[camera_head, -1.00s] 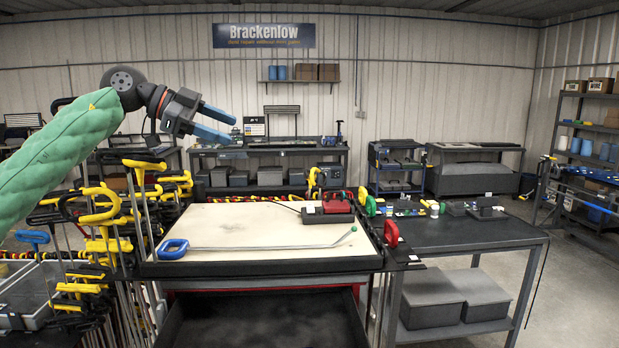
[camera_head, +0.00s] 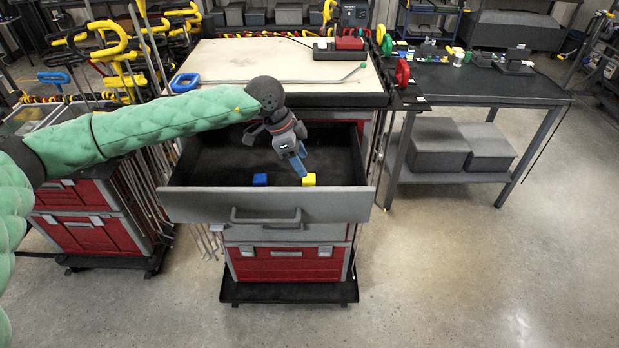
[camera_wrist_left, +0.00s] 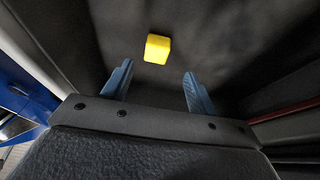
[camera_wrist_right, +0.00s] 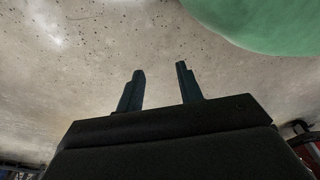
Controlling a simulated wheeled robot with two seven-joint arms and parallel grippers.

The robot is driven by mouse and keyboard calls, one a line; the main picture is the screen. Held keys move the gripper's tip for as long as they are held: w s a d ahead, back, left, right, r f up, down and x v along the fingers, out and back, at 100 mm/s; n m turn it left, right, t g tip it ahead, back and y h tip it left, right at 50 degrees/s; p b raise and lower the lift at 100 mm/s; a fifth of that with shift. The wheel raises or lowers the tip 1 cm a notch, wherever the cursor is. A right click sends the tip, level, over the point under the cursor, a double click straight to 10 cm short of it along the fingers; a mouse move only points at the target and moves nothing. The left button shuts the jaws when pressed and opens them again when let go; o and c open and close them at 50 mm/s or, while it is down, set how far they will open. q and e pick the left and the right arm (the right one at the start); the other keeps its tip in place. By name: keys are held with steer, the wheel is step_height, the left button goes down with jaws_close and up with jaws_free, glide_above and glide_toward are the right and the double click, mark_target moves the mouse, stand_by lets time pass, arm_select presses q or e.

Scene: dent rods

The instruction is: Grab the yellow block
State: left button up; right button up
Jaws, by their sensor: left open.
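The yellow block (camera_head: 309,180) lies in the open black drawer (camera_head: 220,165), near its front wall. It also shows in the left wrist view (camera_wrist_left: 157,48), just beyond the fingertips and between their lines. My left gripper (camera_head: 303,172) points down into the drawer beside the yellow block; its blue fingers are open with nothing between them in the left wrist view (camera_wrist_left: 158,82). My right gripper is outside the head view; in the right wrist view (camera_wrist_right: 160,80) its fingers are apart and empty above the concrete floor.
A blue block (camera_head: 260,180) lies in the drawer to the left of the yellow one. The drawer's grey front (camera_head: 270,207) and side walls stand around them. A wooden worktop (camera_head: 250,62) is above and behind. The floor at right is clear.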

mark_target(310, 177)
arm_select(q)
steer(key=p+x, duration=0.3)
steer(key=x, duration=0.1)
steer(key=shift+s+d+p, duration=0.1)
steer(key=shift+s+p, duration=0.2)
steer(key=shift+p, duration=0.05)
steer(key=shift+d+f, duration=0.15)
steer(key=shift+f, duration=0.4)
arm_select(e)
steer(key=s+d+f, duration=0.1)
steer(key=s+d, duration=0.1)
steer(key=s, duration=0.7)
steer(key=shift+s+f+g, duration=0.3)
steer(key=shift+s+g, duration=0.05)
steer(key=shift+g, duration=0.05)
arm_select(q)
steer(key=c, duration=1)
steer(key=shift+c, duration=0.3)
arm_select(e)
steer(key=shift+w, duration=0.1)
